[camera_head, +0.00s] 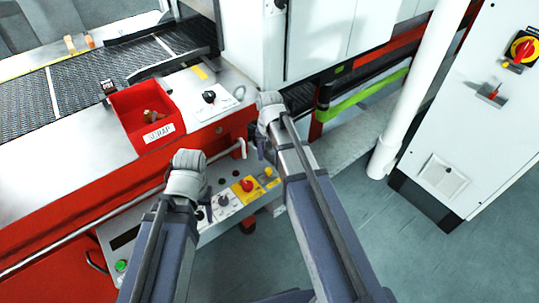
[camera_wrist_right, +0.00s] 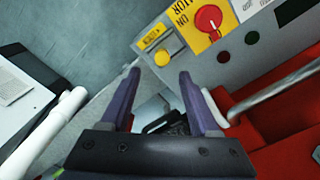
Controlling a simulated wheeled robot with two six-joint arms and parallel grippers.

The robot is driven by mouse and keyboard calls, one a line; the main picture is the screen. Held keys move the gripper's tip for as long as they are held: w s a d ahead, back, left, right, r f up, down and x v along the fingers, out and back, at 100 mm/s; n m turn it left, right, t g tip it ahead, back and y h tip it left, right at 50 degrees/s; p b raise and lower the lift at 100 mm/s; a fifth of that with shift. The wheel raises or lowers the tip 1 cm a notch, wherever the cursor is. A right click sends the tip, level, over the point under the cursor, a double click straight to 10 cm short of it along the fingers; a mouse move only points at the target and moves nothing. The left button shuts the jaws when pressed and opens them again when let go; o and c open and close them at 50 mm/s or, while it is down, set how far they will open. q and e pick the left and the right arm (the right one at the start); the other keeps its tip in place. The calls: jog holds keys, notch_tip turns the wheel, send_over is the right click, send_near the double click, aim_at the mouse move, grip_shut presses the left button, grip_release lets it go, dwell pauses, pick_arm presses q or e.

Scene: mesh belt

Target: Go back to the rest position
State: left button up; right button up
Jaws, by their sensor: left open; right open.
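My left gripper (camera_head: 206,208) hangs in front of the grey control panel (camera_head: 233,218), its fingers mostly hidden behind my wrist and arm. My right gripper (camera_head: 262,148) is further right, near the panel's right end and the machine corner. In the right wrist view, my right gripper (camera_wrist_right: 160,88) shows two purple fingers apart, with nothing between them. The yellow button (camera_wrist_right: 162,58) and red knob (camera_wrist_right: 208,18) on the panel lie beyond the fingertips, and the right finger's tip appears close to the panel edge. Both grippers look empty.
A red scrap bin (camera_head: 120,103) with brown pieces inside stands by the mesh belt (camera_head: 90,88). A metal rail (camera_head: 85,228) runs along the red machine front. A white post (camera_head: 412,95) and a white cabinet (camera_head: 475,110) stand right. Grey floor (camera_head: 420,255) is clear at lower right.

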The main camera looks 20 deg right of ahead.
jog(key=shift+r+p, duration=0.35)
jog(key=shift+r, duration=0.45)
pick_arm(q)
jog(key=shift+r, duration=0.7)
pick_arm(e)
jog(key=shift+f, duration=0.1)
